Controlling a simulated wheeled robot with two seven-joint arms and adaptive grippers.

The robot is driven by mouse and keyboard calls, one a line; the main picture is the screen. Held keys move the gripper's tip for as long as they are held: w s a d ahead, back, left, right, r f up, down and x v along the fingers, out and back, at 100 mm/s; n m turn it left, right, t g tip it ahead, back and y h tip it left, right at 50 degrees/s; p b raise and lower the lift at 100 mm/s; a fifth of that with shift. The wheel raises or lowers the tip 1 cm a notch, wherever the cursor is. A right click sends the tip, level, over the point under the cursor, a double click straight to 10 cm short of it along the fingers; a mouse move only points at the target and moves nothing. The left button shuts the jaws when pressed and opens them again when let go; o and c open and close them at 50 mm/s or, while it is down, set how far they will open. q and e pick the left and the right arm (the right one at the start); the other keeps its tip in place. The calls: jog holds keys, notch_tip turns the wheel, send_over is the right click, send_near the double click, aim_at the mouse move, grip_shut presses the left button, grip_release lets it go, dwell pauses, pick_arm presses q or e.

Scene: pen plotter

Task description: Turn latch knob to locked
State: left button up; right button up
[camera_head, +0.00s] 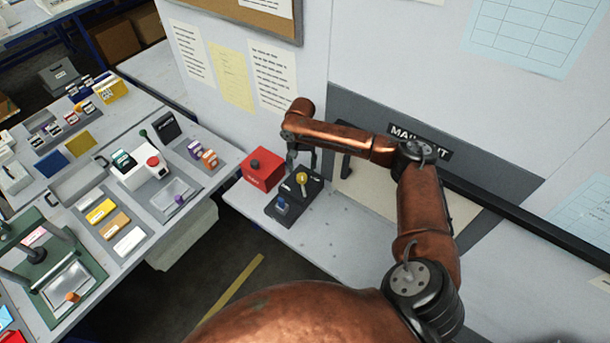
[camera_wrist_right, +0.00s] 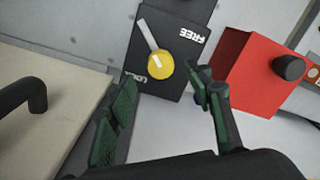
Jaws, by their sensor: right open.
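The yellow latch knob (camera_head: 302,178) sits on a dark block (camera_head: 285,207) on the grey shelf. In the right wrist view the knob (camera_wrist_right: 160,68) is round, with a pale bar extending up and left from it. "FREE" is printed to its upper right and "LOCK" to its lower left, partly hidden. My right gripper (camera_head: 303,160) is over the block. In the right wrist view its green-padded fingers (camera_wrist_right: 165,98) are spread apart with nothing between them, and the knob appears just beyond the gap. I cannot tell whether either finger touches it. My left gripper is not in view.
A red box (camera_head: 260,170) with a black knob stands close beside the block. A blue-topped part (camera_head: 282,205) is at the block's front. A black handle (camera_wrist_right: 22,98) on a beige panel is on the other side. The shelf (camera_head: 335,240) in front is mostly clear.

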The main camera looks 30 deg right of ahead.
aim_at(302, 177)
notch_tip(302, 177, down, 6)
jog(key=shift+r, duration=0.15)
jog(key=shift+c, duration=0.3)
jog(key=shift+p, duration=0.35)
jog(key=c, duration=1.1)
